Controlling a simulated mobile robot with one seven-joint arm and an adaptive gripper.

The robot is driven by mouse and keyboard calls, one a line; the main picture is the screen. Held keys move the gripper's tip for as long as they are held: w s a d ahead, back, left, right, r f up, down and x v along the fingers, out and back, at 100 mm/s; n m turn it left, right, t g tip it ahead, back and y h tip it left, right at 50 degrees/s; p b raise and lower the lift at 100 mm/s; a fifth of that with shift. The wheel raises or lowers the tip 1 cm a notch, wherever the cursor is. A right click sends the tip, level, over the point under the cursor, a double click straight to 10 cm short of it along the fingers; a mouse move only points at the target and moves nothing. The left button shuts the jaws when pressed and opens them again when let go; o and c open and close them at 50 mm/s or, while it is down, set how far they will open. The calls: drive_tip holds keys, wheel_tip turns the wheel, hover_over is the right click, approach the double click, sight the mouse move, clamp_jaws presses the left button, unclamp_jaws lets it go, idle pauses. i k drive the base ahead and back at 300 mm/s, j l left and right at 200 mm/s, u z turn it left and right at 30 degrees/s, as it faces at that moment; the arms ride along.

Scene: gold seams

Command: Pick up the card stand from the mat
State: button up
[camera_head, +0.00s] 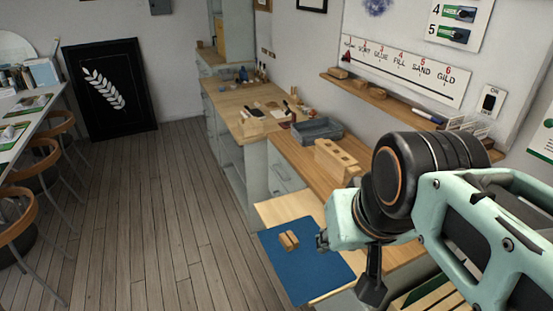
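The card stand (289,241) is a small light-wood block with a dark slot along its top.
A wooden block with holes (337,160) and a grey tray (313,130) stand on the bench behind the mat. A wall shelf (375,97) holds small items. Stools (20,212) stand at the left. The wooden floor (170,215) between is clear.

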sight(289, 241)
drive_tip(key=z, duration=1.55)
drive_tip(key=j+z, duration=0.15)
drive_tip(key=z, duration=0.5)
drive_tip(key=k+j, duration=0.15)
drive_tip(key=j, duration=0.2)
drive_tip(key=k+j, duration=0.2)
drive_tip(key=j, duration=0.2)
